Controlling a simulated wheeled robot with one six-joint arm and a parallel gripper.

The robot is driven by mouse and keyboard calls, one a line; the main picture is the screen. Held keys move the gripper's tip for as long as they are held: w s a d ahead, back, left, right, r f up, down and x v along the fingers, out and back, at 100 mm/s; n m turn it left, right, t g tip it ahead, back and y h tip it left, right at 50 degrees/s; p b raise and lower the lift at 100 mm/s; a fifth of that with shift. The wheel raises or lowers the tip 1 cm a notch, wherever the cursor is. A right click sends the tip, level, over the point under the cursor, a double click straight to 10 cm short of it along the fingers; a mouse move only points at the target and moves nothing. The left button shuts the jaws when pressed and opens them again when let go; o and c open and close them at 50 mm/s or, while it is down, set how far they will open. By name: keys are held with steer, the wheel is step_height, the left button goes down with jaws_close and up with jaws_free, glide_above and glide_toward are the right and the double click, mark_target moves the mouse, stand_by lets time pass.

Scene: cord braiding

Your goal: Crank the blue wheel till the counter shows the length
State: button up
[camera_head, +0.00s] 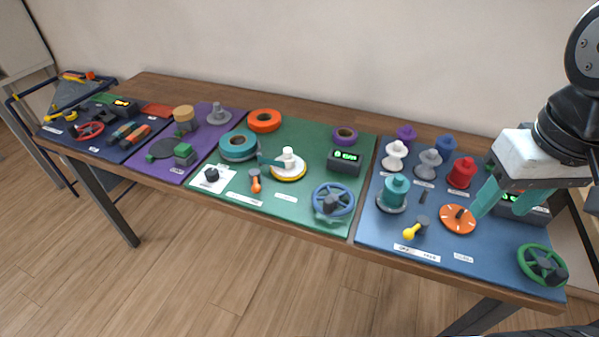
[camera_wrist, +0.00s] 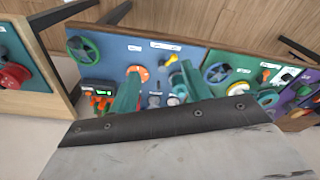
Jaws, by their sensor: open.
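The blue wheel (camera_head: 333,200) is a spoked handwheel at the front right of the green mat (camera_head: 290,140). It also shows in the wrist view (camera_wrist: 216,73), right of centre. The counter (camera_head: 344,161) is a dark box with a green lit display, behind the wheel on the same mat; its digits are too small to read. My gripper (camera_head: 494,203) has teal fingers, is open, and hangs above the blue mat to the right, well apart from the blue wheel. In the wrist view its fingers (camera_wrist: 157,88) stand apart with nothing between them.
The blue mat (camera_head: 385,231) holds several spools, an orange dial (camera_head: 458,219), a yellow-tipped lever (camera_head: 415,229) and a green handwheel (camera_head: 542,265). Left of the blue wheel are an orange lever (camera_head: 255,181) and a yellow-rimmed disc (camera_head: 288,170). A purple mat and a red wheel (camera_head: 87,131) lie further left.

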steer(key=w+a+f+n, duration=0.45)
steer(key=w+a, duration=0.45)
steer(key=w, duration=0.3)
steer(key=n+g, duration=0.1)
steer(key=n, duration=0.4)
glide_above(329, 199)
step_height(329, 199, down, 10)
steer(key=shift+s+d+r, duration=0.1)
steer(key=shift+r, duration=0.15)
steer(key=shift+f+n, duration=0.25)
steer(key=shift+f, duration=3.7)
jaws_close()
